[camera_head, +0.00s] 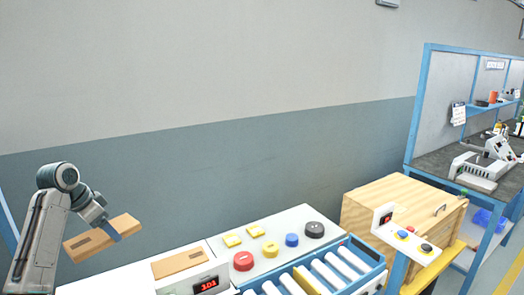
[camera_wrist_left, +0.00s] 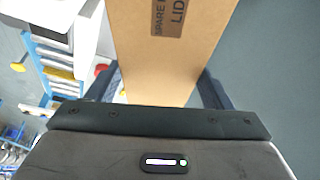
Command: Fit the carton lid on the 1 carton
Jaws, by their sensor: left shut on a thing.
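My left gripper (camera_head: 113,231) is shut on a flat brown cardboard lid (camera_head: 84,243) and holds it in the air, tilted, left of the bench. In the left wrist view the lid (camera_wrist_left: 165,70) runs between the two fingers, with a dark label reading "SPARE" and "LID", partly cut off. Another flat brown cardboard piece (camera_head: 180,263) with a dark mark lies on a white unit with a red digital display (camera_head: 206,285). I cannot tell whether it is a lid or a carton top. No open carton is visible. My right gripper is not in view.
A white panel holds yellow blocks (camera_head: 232,240), red (camera_head: 243,261), blue (camera_head: 291,240) and black (camera_head: 315,230) round pieces. A roller conveyor (camera_head: 325,273) is in front. A wooden box (camera_head: 405,215) and a control panel (camera_head: 403,234) stand right. A blue-framed workbench (camera_head: 440,160) is beyond.

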